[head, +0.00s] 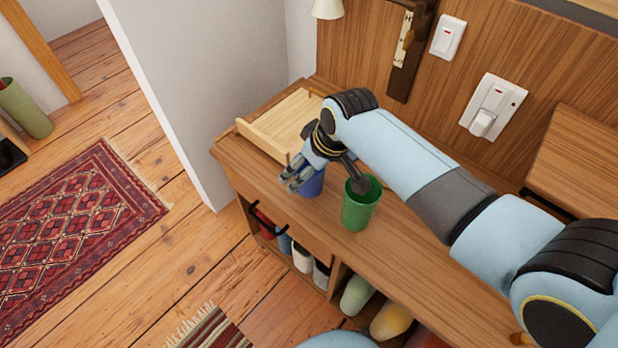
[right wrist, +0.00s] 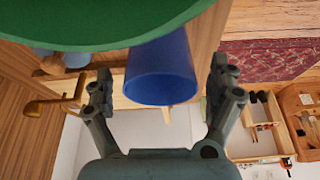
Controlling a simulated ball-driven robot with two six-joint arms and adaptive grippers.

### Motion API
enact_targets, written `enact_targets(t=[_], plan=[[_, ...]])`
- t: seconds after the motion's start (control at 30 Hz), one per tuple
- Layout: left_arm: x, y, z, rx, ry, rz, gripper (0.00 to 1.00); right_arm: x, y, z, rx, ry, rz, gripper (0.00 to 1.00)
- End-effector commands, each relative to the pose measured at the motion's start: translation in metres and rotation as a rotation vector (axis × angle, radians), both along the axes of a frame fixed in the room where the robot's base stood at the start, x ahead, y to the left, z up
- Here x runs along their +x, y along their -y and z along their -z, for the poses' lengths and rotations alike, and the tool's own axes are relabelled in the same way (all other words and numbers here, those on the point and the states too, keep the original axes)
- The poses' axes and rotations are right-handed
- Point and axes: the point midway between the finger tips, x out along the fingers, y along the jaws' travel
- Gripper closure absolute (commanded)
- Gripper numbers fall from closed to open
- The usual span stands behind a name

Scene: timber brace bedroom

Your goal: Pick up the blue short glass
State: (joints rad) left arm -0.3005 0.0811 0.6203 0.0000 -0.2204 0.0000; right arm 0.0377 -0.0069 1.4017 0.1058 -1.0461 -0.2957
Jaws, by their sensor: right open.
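The blue short glass (head: 312,185) stands on the wooden cabinet top, partly hidden by my right gripper (head: 324,182). In the right wrist view the blue glass (right wrist: 160,75) shows between the two spread fingers of my right gripper (right wrist: 162,78). The fingers are open, with a gap visible on each side of the glass; I cannot tell whether any part touches it. My left gripper is not in view.
A green cup (head: 359,208) stands close to the blue glass and fills the top of the right wrist view (right wrist: 90,25). A pale wooden tray (head: 258,137) lies behind on the cabinet top (head: 405,235). A wood-panelled wall with switches (head: 493,107) rises behind.

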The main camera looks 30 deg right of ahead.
Motion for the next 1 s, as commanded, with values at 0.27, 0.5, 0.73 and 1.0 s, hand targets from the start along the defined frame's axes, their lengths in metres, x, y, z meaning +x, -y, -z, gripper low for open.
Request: enact_targets(t=[0.27,0.5,0.73,1.0], plan=[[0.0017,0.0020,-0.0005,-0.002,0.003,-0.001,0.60,-0.0002,-0.0001,-0.0004,0.000,0.000,0.000,0.22],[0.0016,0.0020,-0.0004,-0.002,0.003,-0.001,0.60,-0.0004,0.0000,-0.0004,0.000,0.000,0.000,0.54],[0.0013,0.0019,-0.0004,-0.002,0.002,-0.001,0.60,-0.0005,0.0000,-0.0003,0.000,0.000,0.000,0.77],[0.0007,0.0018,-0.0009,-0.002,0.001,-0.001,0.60,0.0001,0.0001,-0.0029,0.000,0.001,0.000,0.77]])
